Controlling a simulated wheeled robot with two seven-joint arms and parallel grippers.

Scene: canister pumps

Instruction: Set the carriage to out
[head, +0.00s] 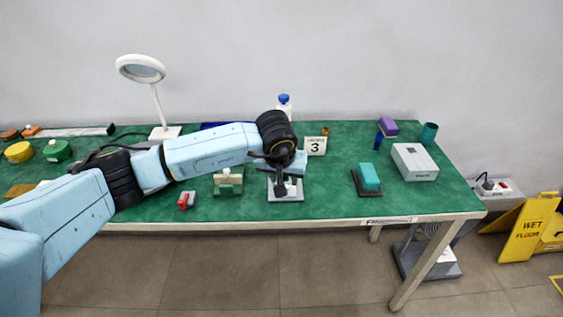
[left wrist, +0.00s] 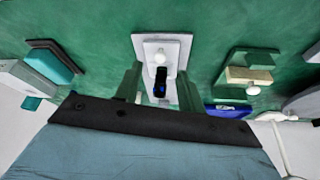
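Several small units stand on the green table, and I cannot tell for certain which part is the carriage. A light grey base plate (head: 285,196) sits near the front edge. My right gripper is not in view.
A green unit with a cream block (head: 228,177) stands left of the gripper, beside a red piece (head: 186,200). To the right are a number 3 sign (head: 315,146), a teal block (head: 369,176) on a dark base and a grey-white box (head: 414,162). Bare table lies between them.

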